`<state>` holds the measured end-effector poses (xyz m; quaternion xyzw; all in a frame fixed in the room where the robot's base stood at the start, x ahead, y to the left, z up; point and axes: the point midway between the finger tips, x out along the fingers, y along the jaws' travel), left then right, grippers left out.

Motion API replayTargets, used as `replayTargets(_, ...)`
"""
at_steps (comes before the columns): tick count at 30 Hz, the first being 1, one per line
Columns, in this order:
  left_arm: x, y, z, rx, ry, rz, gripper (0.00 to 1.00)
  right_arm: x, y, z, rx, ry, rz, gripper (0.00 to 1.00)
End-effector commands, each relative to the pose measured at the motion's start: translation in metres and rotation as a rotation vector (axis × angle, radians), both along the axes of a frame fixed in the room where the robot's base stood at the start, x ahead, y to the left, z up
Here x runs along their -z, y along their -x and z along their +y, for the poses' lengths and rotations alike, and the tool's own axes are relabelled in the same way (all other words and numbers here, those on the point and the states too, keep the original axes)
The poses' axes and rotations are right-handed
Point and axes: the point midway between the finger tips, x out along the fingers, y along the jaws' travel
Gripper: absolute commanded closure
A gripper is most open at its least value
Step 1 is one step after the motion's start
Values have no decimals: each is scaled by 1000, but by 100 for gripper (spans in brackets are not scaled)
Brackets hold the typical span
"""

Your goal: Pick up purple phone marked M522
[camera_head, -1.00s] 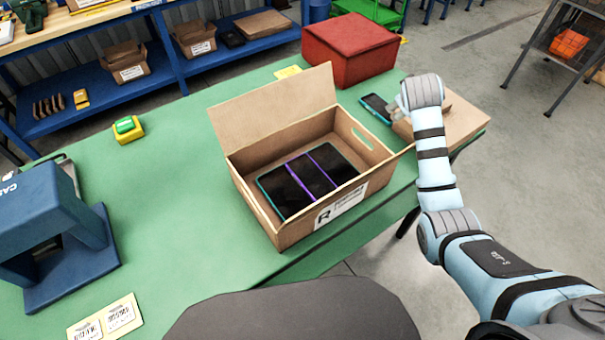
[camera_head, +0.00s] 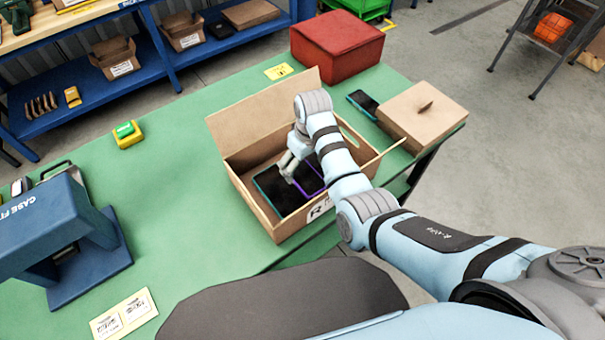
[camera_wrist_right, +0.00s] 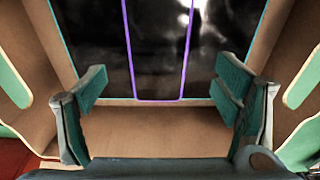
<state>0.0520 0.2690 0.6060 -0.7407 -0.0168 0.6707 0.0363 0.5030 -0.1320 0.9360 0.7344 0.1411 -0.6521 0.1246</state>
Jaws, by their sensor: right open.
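The purple-edged phone (camera_head: 312,183) lies in the open cardboard carton (camera_head: 245,203), screen up, beside a teal-edged phone (camera_head: 267,188). The wrist view shows the purple phone (camera_wrist_right: 157,40) in the middle, with dark teal-edged phones on its left (camera_wrist_right: 95,45) and right (camera_wrist_right: 228,50). No M522 marking can be read. My right gripper (camera_head: 288,172) is inside the carton over the phones. In the wrist view the right gripper (camera_wrist_right: 160,92) is open and empty, its fingers apart on either side of the purple phone's near end. My right arm hides part of the phones. My left gripper is not in view.
The carton's raised flap (camera_head: 262,108) stands at its far side. A red box (camera_head: 337,47), another phone (camera_head: 363,103) and a closed brown box (camera_head: 422,112) lie behind and right. A blue device (camera_head: 75,245) and a yellow-green button (camera_head: 127,134) stand left. Green table between is clear.

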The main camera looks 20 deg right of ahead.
Motion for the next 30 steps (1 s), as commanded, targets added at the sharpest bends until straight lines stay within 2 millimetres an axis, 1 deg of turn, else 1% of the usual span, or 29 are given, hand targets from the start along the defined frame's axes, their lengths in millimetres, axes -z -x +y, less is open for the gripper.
replayTargets(3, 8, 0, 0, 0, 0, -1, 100, 25, -5, -1, 0, 1, 3, 17)
replayTargets(6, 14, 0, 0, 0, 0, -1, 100, 42, -8, 0, 0, 0, 1, 17)
replayTargets(9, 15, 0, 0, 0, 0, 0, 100, 47, -9, 1, 1, 0, -1, 17)
replayTargets(13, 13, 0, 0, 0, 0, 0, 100, 45, -9, 1, 1, 0, -1, 17)
replayTargets(14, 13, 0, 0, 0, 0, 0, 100, 45, -9, 1, 1, 0, -1, 18)
replayTargets(24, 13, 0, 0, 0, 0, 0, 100, 45, -9, 1, 1, 0, -1, 73)
replayTargets(25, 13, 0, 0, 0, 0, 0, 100, 45, -9, 1, 1, 0, -2, 75)
replayTargets(30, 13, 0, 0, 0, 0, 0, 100, 45, -9, 1, 1, 0, -2, 75)
